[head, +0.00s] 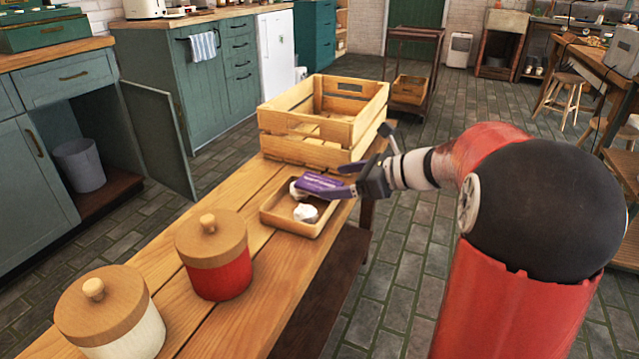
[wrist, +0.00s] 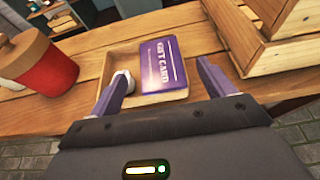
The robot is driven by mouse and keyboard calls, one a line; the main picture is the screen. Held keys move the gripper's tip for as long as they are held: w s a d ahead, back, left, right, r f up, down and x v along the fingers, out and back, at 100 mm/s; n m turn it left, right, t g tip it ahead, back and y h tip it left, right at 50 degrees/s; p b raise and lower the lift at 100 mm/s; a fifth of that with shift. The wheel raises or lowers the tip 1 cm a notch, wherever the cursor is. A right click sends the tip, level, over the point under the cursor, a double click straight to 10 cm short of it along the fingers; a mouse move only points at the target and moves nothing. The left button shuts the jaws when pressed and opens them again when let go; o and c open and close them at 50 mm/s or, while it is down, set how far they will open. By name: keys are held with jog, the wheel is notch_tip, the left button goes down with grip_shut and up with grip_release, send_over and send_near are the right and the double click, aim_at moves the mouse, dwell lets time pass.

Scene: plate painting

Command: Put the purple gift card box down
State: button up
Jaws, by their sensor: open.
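The purple gift card box (head: 321,184) is at the small wooden tray (head: 293,228), over its far part. In the wrist view the box (wrist: 160,62) lies with its lettered face up, between my fingers and with gaps to both. My gripper (head: 343,180) is open around it at the tray's right side. In the wrist view my gripper (wrist: 160,88) has one finger left and one right of the box. I cannot tell whether the box lies flat on the tray floor or leans on something.
A white rounded item (head: 305,212) sits in the tray. A slatted wooden crate (head: 305,140) stands just behind it. A red canister (head: 215,270) and a white canister (head: 115,325) stand nearer on the wooden table (head: 245,318). Bare tabletop lies left of the tray.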

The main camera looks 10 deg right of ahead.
aim_at(320, 183)
jog(key=x, duration=0.4)
jog(key=shift+w+f, duration=0.1)
jog(key=shift+w, duration=0.05)
jog(key=shift+c, duration=0.4)
jog(key=c, duration=1.1)
jog(key=shift+o, duration=0.2)
